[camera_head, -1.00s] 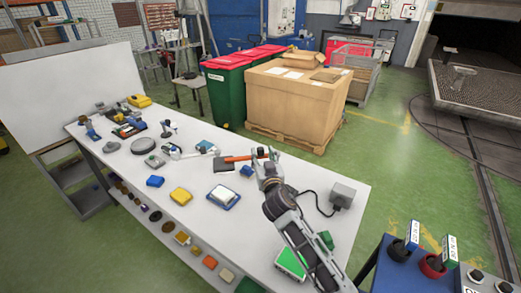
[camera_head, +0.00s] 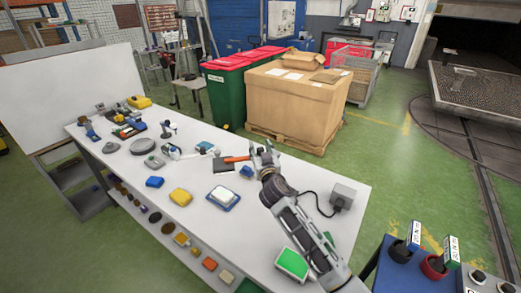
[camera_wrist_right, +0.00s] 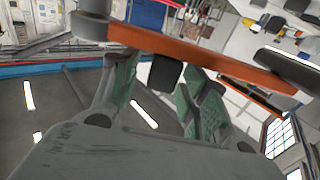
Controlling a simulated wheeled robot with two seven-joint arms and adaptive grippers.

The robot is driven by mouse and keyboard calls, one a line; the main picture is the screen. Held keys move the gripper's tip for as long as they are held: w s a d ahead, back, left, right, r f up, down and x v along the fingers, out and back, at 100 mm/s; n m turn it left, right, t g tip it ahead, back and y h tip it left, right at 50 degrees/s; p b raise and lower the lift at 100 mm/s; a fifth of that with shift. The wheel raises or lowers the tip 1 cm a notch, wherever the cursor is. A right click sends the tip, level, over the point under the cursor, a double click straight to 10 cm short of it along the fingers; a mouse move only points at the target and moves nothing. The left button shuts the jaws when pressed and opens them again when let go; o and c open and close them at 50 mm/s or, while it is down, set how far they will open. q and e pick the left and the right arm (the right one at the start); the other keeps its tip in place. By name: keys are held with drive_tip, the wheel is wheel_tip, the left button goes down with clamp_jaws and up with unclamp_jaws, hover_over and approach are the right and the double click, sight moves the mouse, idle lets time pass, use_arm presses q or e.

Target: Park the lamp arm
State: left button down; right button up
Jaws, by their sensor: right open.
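The lamp arm, an orange bar (camera_head: 237,158), lies level over the far part of the white table. In the right wrist view the orange bar (camera_wrist_right: 190,52) runs across the picture just beyond my fingers, with a grey round end at left and a dark part at right. A black block (camera_wrist_right: 166,73) under the bar shows between the green-padded fingers. My right gripper (camera_head: 265,152) is open at the right end of the bar and hides that end in the head view. Whether the fingers touch the block cannot be told. My left gripper is not in view.
The white table (camera_head: 265,225) holds a grey box (camera_head: 343,194) with a cable, a green-topped box (camera_head: 292,264), a blue-framed pad (camera_head: 222,198) and several small items. A large carton (camera_head: 293,105) stands behind the table.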

clamp_jaws()
idle(0.4)
